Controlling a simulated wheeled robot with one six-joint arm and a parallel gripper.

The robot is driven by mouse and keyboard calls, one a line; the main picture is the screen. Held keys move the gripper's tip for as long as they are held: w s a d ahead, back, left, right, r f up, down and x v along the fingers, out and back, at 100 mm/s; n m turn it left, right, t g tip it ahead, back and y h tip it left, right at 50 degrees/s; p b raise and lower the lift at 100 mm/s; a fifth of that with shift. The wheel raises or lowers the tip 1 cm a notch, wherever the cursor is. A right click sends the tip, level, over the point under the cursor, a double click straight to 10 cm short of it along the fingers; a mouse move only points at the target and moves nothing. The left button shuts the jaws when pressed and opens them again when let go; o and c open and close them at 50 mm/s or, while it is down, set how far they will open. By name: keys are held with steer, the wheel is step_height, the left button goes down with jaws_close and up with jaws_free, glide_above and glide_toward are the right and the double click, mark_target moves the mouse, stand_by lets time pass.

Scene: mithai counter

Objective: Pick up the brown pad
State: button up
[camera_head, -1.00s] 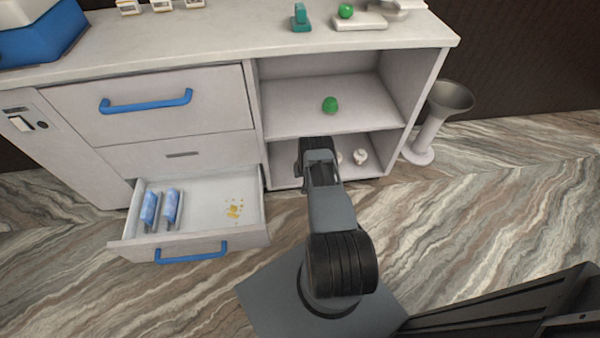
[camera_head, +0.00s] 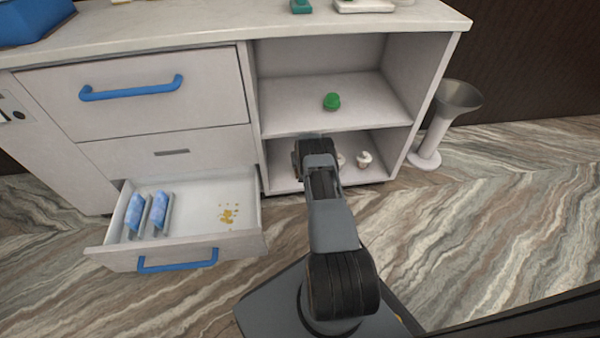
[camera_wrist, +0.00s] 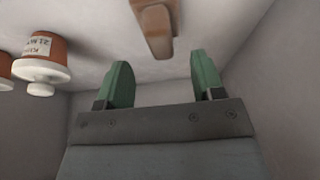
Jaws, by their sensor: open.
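A brown object (camera_wrist: 154,26), likely the brown pad, shows at the top of the wrist view, cut off by the frame edge. It lies on a pale surface ahead of my gripper (camera_wrist: 162,80). The gripper's two green fingers are apart with nothing between them; the brown object is beyond the fingertips and does not touch them. In the head view my arm reaches into the lower shelf opening of the counter. The gripper's fingers and the brown object are hidden there.
Orange-brown jars with white lids (camera_wrist: 42,60) stand left in the wrist view; shelf walls are close. In the head view, an open drawer (camera_head: 190,240) holds blue packets (camera_head: 160,212) and yellow crumbs. A green object (camera_head: 332,101) sits on the upper shelf.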

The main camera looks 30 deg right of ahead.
steer(key=shift+b+x, duration=2.6)
steer(key=shift+b, duration=0.35)
steer(key=shift+w+r, duration=0.1)
steer(key=shift+w, duration=0.05)
steer(key=shift+c, duration=0.3)
steer(key=c, duration=0.9)
steer(key=shift+r, duration=0.1)
steer(key=shift+c, duration=0.2)
